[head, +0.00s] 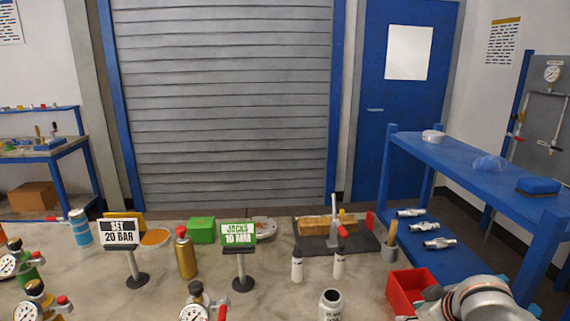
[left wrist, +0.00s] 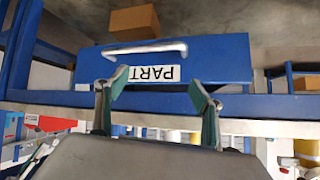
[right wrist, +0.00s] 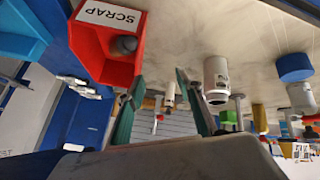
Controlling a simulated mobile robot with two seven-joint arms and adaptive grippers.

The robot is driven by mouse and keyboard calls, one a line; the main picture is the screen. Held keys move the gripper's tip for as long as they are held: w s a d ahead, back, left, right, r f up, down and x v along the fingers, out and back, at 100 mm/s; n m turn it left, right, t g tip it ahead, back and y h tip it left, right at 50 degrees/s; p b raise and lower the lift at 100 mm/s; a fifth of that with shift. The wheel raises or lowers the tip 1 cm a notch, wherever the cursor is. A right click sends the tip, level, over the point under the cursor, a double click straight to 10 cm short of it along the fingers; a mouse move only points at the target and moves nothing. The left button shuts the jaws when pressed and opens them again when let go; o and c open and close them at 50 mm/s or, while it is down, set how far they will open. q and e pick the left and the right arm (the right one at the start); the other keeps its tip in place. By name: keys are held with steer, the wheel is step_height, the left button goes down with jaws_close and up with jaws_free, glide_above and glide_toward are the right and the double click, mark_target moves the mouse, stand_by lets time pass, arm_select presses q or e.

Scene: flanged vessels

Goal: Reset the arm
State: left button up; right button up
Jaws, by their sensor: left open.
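My right arm (head: 482,300) shows at the lower right of the head view, beside the red bin; its fingers are out of that view. In the right wrist view my right gripper (right wrist: 158,88) has its fingers apart with nothing held between them. A white bottle (right wrist: 216,80) appears just beyond its right finger, and a red bin (right wrist: 105,45) marked SCRAP beyond its left finger. My left gripper (left wrist: 158,90) is open and empty in the left wrist view, before a blue drawer front (left wrist: 225,62) with a metal handle and a PART label. My left arm is not in the head view.
The red bin (head: 408,287) is at right. A blue shelf (head: 465,160) stands beyond.

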steer(key=s+a+f+n+h, duration=0.1)
steer(key=s+a+f, duration=0.2)
steer(key=s+f, duration=0.45)
steer(key=s+d+f+h, duration=0.15)
steer(key=s+d, duration=0.25)
steer(key=s, duration=0.4)
steer(key=s+d+h, duration=0.3)
steer(key=s+d, duration=0.1)
steer(key=s, duration=0.4)
steer(key=a+f+m+t+y, duration=0.2)
steer(key=a+f+y, duration=0.4)
steer(key=a+f, duration=0.8)
steer(key=shift+w+f+m+t, duration=0.4)
steer(key=shift+f+m, duration=0.1)
steer(key=shift+f, duration=0.45)
